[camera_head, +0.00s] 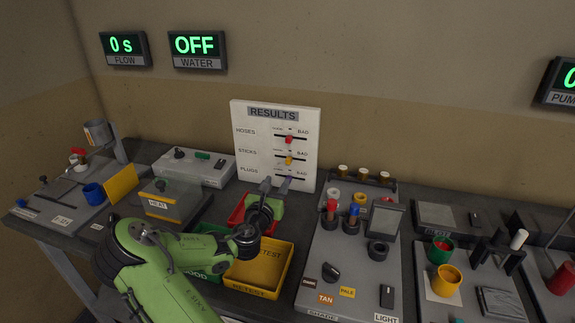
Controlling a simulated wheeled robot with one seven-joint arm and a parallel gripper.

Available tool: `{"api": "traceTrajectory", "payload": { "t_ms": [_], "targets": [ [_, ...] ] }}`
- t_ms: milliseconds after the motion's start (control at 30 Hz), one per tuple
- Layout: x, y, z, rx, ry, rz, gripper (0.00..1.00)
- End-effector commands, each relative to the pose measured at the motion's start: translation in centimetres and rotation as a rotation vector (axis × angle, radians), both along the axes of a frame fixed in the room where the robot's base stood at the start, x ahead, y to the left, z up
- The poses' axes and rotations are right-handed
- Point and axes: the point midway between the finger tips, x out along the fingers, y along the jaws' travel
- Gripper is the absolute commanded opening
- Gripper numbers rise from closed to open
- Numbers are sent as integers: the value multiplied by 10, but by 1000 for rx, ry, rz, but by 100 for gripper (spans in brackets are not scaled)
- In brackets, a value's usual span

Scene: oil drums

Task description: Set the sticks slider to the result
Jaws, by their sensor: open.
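The white results board (308,115) stands upright at the back of the bench. It has three horizontal slider tracks labelled HOSES, STICKS and PLUGS, each with BAD at its right end. The yellow sticks slider (289,160) sits near the middle of its track. The red hoses slider (289,139) also sits near the middle of its track. The plugs slider is small and partly hidden by my fingers. My gripper (275,185) is open in front of the board's lower part, below the sticks slider. I cannot tell whether a finger touches the board.
A yellow RETEST tray (284,270) lies under my arm, with a green tray (208,228) and a red tray (238,212) beside it. A grey panel with knobs (325,258) stands to the right. The wall above the board is clear.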

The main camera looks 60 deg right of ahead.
Motion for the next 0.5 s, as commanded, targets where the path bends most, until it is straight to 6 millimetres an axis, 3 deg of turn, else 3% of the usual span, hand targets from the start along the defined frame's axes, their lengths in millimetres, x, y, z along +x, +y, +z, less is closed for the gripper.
{"api": "traceTrajectory", "payload": {
  "t_ms": [300, 500],
  "targets": [
    [11, -79, 0, -2, -2, -1, 45],
    [16, -106, 0, 0, -2, -1, 45]
  ]
}}
